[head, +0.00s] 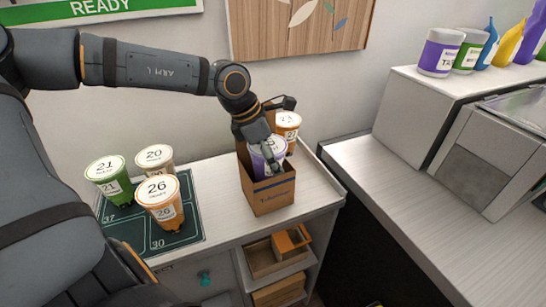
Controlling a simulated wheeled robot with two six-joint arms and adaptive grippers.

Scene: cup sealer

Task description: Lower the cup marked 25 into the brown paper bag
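The brown paper bag (272,197) stands upright on the white counter, with its top open. A purple cup (259,164) with a white lid sits low in the bag's mouth, its lower part hidden by the front wall. Its lid number is mostly covered by a finger; a 5 seems to show. My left gripper (279,135) is over the bag, with one finger across this cup and a dark finger farther back. I cannot tell whether it grips the cup. My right gripper is out of view.
An orange cup (289,121) is at the bag's back right, inside or behind it. Green cup 21 (117,188), cup 20 (156,160) and orange cup 26 (164,211) stand on the dark mat (190,220). Below is a shelf with brown boxes (272,256).

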